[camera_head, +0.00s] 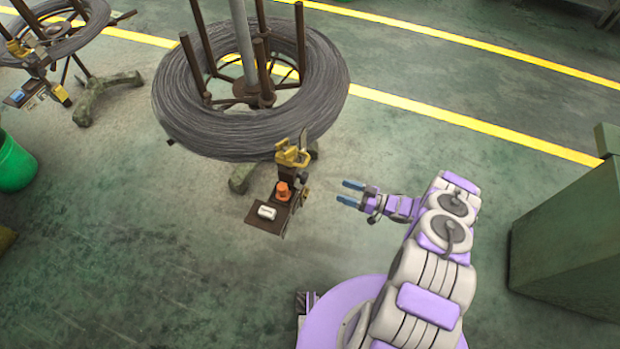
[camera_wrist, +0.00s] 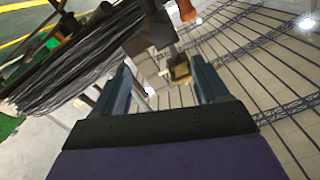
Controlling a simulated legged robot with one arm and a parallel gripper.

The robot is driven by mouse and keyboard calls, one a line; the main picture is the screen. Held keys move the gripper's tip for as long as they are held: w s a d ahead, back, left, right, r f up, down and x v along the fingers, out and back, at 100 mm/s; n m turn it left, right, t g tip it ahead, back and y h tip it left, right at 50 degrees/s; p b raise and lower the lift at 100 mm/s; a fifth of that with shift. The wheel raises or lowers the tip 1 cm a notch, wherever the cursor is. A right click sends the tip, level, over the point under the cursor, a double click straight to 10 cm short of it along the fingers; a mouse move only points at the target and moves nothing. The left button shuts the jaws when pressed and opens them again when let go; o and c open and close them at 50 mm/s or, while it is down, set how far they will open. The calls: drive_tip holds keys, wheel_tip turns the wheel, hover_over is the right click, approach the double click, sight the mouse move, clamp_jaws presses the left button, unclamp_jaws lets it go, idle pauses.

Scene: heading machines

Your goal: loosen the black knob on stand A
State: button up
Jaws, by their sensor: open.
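The nearer stand (camera_head: 243,45) carries a large coil of dark wire (camera_head: 180,115). On its front is a brown bracket (camera_head: 262,223) with an orange knob (camera_head: 282,190), a white part (camera_head: 266,212) and a yellow clamp (camera_head: 292,156). I cannot make out a black knob or a letter A. My gripper (camera_head: 347,194) is open and empty, a little to the right of the bracket and apart from it. In the wrist view, the brown bracket (camera_wrist: 150,36) and an orange part (camera_wrist: 186,9) show beyond the open fingers (camera_wrist: 162,80).
A second coil stand (camera_head: 60,45) is at the upper left. A green bin (camera_head: 14,163) stands at the left edge, and a green cabinet (camera_head: 572,240) at the right. Yellow lines (camera_head: 450,115) cross the floor. The floor between my gripper and the cabinet is clear.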

sight(307, 178)
drive_tip(key=b+x, duration=0.3)
drive_tip(key=x, duration=1.1)
drive_tip(key=shift+d, duration=0.1)
drive_tip(key=c, duration=1.1)
